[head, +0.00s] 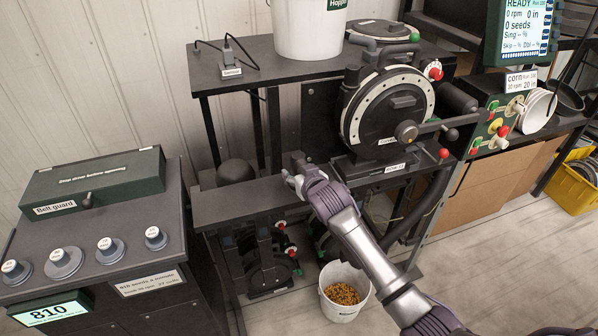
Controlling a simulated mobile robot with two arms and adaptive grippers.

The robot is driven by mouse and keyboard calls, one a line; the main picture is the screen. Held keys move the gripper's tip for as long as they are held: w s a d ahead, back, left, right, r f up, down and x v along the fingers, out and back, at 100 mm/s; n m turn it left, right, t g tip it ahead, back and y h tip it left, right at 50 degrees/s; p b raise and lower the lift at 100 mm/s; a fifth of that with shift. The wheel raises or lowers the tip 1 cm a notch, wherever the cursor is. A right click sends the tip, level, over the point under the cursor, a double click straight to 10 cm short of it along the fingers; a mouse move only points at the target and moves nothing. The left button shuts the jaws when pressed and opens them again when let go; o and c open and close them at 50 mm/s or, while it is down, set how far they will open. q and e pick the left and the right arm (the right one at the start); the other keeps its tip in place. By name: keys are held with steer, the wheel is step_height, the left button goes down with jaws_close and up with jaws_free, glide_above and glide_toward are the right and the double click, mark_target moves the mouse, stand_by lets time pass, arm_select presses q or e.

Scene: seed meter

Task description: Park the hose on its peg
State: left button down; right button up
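My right gripper (292,178) is at the end of the purple-grey arm from the lower right, over the right end of the low dark bench. Its fingers are small and dark against the bench, so I cannot tell whether they are open or hold anything. A dark, curved tube (408,222), possibly the hose, runs down below the seed meter (385,110), partly behind my arm. Its ends are hidden. I cannot make out the peg for certain. My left gripper is not in view.
The low bench (235,203) carries a dark dome (235,171). A white bucket of seeds (344,292) stands on the floor under my forearm. A large white bucket (308,30) stands on the upper shelf. The belt-guard console (95,240) is at left.

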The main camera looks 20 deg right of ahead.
steer(key=shift+f, duration=0.5)
stand_by(0.5)
steer(key=o, duration=1.4)
steer(key=shift+o, duration=0.2)
steer(key=v, duration=1.2)
